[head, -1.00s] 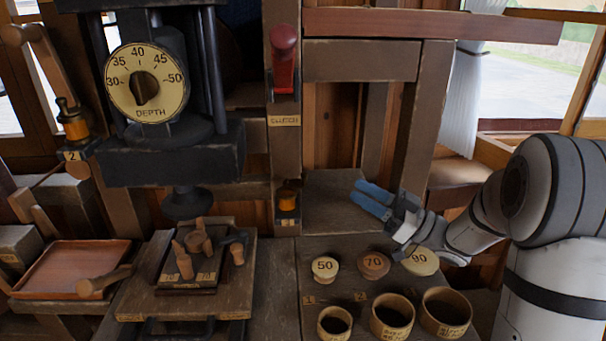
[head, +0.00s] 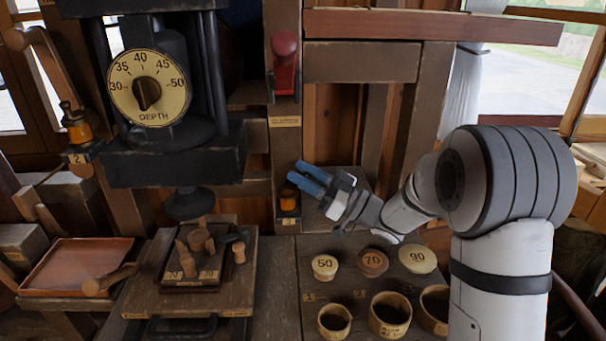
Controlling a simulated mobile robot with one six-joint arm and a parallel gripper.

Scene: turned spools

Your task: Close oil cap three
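A small amber oil cup (head: 288,198) stands on a dark bracket on the post at the middle of the head view. Its label is too small to read, so I cannot tell if it is number three. Its top lies close to my fingertips in the picture, and I cannot tell whether its cap is open. My gripper (head: 296,171) has two blue fingers with a gap between them. It is open and empty, pointing left and up, just right of and above this cup in the picture. Another amber oil cup (head: 77,127), labelled 2, is at the far left.
A red clutch lever (head: 285,62) hangs above on the post. A depth dial (head: 148,88) is on the dark press at left. Knobs marked 50 (head: 325,267), 70 (head: 373,262) and 90 (head: 417,259) and several round cups sit on the bench below my arm.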

